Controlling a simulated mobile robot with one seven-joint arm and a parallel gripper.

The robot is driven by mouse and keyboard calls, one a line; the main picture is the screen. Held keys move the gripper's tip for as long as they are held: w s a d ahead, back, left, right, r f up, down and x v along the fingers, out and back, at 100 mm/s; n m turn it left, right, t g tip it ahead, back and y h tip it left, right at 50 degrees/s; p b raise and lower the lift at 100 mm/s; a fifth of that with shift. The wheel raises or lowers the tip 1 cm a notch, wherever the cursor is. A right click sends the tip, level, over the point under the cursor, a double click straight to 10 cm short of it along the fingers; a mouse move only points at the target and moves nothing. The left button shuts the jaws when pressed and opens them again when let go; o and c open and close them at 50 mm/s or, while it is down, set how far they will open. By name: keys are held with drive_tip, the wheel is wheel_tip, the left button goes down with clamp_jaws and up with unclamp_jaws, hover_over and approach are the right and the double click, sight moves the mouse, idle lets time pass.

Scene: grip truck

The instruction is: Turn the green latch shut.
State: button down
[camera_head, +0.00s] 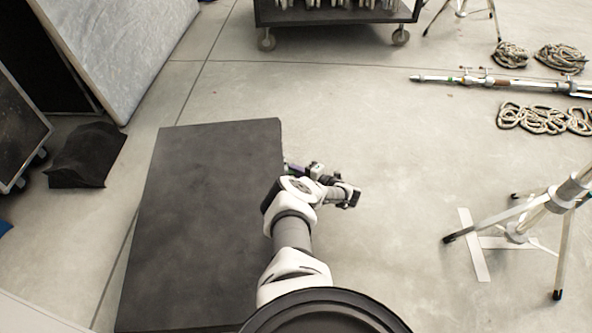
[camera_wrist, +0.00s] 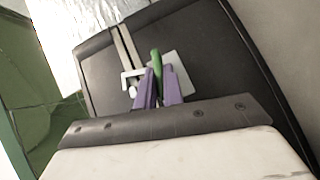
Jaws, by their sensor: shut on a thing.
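The green latch (camera_wrist: 155,58) shows in the wrist view as a narrow upright piece in front of a pale plate (camera_wrist: 178,76) on a black panel (camera_wrist: 215,60). My gripper's purple fingers (camera_wrist: 159,82) stand on either side of its lower part and are shut on it. The latch's lower end is hidden between the fingers. In the head view my gripper (camera_head: 296,169) is at the right edge of a large black case (camera_head: 200,215), where the latch is too small to make out clearly.
A white bracket (camera_wrist: 131,76) sits left of the fingers, close by. In the head view a tripod (camera_head: 517,232) stands at the right, with coiled ropes (camera_head: 545,118) beyond. A wheeled cart (camera_head: 335,15) is at the back.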

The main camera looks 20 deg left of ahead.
drive_tip(key=c, duration=1.5)
unclamp_jaws()
drive_tip(key=shift+p+v, duration=2.7)
drive_tip(key=shift+v, duration=4.25)
